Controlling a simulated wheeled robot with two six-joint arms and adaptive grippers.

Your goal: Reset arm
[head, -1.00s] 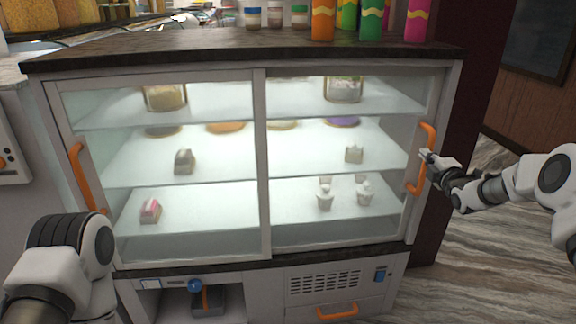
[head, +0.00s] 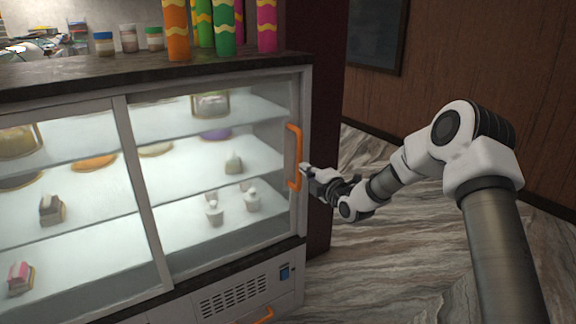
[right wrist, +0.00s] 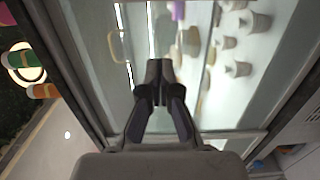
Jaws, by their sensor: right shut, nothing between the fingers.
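My right gripper (head: 306,171) is shut and empty, with its tips right beside the orange handle (head: 295,157) on the display case's right glass door. I cannot tell whether they touch. In the right wrist view the two dark fingers (right wrist: 160,84) are closed together in front of the glass, with nothing between them. My right arm reaches in from the right, bent at the elbow. My left gripper is out of view.
The glass display case (head: 128,200) holds small cakes and white cups (head: 213,213) on its shelves. Bright patterned tubes (head: 176,28) and jars stand on its dark top. The marble-patterned floor right of the case is clear, up to a wooden wall (head: 460,60).

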